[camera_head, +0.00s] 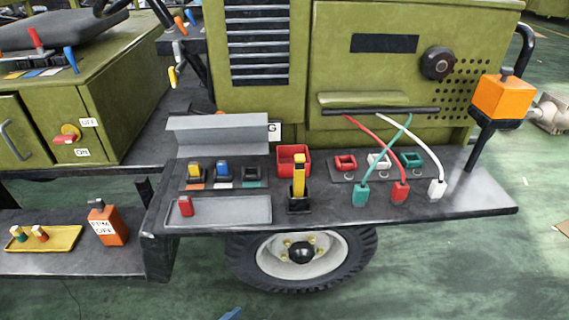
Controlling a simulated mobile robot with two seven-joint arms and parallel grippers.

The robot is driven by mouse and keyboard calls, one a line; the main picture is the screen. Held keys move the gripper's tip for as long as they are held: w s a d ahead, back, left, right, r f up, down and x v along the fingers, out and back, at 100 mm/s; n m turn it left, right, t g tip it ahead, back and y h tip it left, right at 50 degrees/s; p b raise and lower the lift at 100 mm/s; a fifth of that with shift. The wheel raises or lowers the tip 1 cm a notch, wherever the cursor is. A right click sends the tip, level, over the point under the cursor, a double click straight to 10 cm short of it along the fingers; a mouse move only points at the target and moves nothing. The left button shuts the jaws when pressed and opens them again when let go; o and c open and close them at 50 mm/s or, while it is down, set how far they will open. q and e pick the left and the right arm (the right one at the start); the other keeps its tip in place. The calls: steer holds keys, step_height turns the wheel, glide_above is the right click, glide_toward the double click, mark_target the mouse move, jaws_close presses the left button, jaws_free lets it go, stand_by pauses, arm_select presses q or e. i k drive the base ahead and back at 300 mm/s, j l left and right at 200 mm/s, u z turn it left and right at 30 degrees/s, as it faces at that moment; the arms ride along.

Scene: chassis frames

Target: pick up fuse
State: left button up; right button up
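A small red block that looks like a fuse (185,206) lies at the left end of a shallow grey tray (235,210) on the vehicle's dark shelf. Behind the tray is a row of dark holders. One has a yellow piece (195,169) in it, one has a blue piece (222,168), and the right holder (252,174) shows no coloured piece. Orange, white and green patches lie in front of them. A raised grey cover (218,133) stands behind the row. Neither of my grippers is in view.
A yellow lever (299,175) and a red open box (293,158) stand right of the tray. Teal, red and white cable plugs (400,192) sit farther right, near an orange lamp (502,98) on a post. A yellow tray (62,243) and orange bottle (107,222) are at lower left.

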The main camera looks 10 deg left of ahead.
mark_target(194, 168)
steer(key=k, duration=0.9)
